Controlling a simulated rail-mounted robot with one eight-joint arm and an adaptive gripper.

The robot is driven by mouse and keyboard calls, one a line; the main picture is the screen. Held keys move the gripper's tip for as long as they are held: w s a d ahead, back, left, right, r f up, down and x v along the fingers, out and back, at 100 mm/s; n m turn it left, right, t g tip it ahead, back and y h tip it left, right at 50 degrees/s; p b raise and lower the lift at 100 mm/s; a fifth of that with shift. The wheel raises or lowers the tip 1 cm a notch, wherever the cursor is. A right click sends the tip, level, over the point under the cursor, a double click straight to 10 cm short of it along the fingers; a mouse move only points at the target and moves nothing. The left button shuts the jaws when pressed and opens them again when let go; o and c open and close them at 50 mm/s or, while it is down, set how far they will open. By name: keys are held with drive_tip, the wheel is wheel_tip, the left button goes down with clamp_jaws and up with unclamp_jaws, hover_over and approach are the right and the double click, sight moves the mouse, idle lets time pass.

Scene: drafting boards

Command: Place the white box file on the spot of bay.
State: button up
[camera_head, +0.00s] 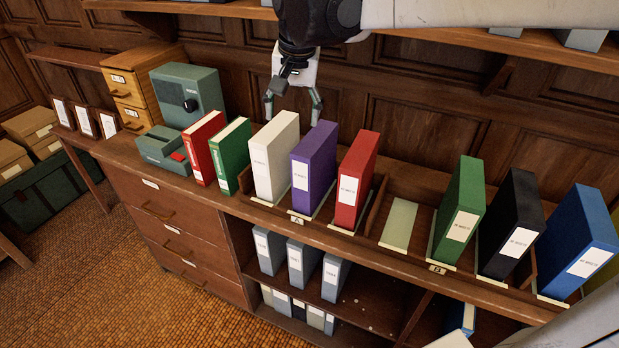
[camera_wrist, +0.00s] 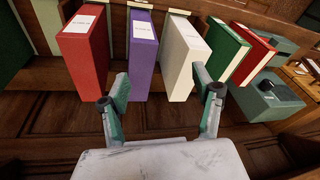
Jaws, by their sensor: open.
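The white box file (camera_head: 274,158) stands upright on the counter, between a green binder and the purple box file (camera_head: 314,168). It also shows in the wrist view (camera_wrist: 187,58), ahead of my gripper. My gripper (camera_head: 292,118) is open and empty, pointing down behind and above the white and purple files. In the wrist view, its fingers (camera_wrist: 160,85) are apart, facing the purple and white files, with nothing between them. An empty pale green spot (camera_head: 399,224) lies in the bay between the red box file (camera_head: 356,180) and the green box file (camera_head: 459,210).
Black (camera_head: 511,224) and blue (camera_head: 578,243) box files stand at the right. A red binder (camera_head: 203,147) and a green binder (camera_head: 232,155) stand left of the white file. A wooden divider (camera_head: 376,205) borders the empty spot. A shelf (camera_head: 480,42) runs above the counter.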

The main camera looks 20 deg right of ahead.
drive_tip(key=s+f+n+t, duration=0.2)
drive_tip(key=s+f, duration=0.2)
drive_tip(key=s, duration=0.6)
drive_tip(key=s+f+n+t, duration=0.2)
drive_tip(key=s+f+n, duration=0.1)
drive_tip(key=s, duration=0.7)
drive_tip(key=shift+f, duration=0.8)
drive_tip(key=shift+f, duration=0.1)
